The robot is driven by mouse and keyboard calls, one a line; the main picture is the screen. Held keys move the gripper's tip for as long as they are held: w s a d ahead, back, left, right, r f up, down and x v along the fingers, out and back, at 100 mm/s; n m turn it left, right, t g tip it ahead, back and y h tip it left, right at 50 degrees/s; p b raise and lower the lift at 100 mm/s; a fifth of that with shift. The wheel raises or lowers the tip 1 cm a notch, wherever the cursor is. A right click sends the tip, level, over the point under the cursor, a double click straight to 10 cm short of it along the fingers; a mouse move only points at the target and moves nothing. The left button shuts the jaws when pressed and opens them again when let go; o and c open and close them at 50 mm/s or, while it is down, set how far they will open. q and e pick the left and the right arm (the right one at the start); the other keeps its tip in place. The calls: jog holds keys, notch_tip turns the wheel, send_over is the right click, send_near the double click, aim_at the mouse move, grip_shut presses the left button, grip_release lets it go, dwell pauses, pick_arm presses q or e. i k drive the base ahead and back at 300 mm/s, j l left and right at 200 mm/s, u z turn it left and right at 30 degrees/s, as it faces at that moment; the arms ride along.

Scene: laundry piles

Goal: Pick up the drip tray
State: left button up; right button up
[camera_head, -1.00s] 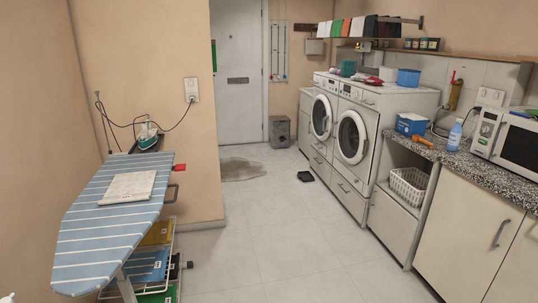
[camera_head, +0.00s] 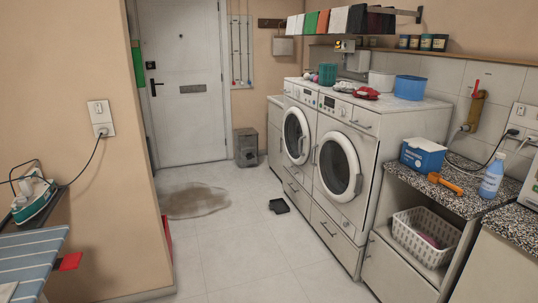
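A small black drip tray (camera_head: 279,206) lies on the tiled floor. It sits just in front of the left washing machine's base and appears apart from it. Only its dark top and low rim show, and its inside is too small to make out. Neither of my grippers is in view, so I cannot see whether they are open or shut.
Two white front-loading machines (camera_head: 336,171) stand along the right. A brown puddle (camera_head: 193,201) spreads on the floor left of the tray. An ironing board (camera_head: 35,262) juts in at lower left, beside a wall corner. The floor (camera_head: 235,262) between is clear.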

aim_at(279, 206)
jog(key=i, duration=4.4)
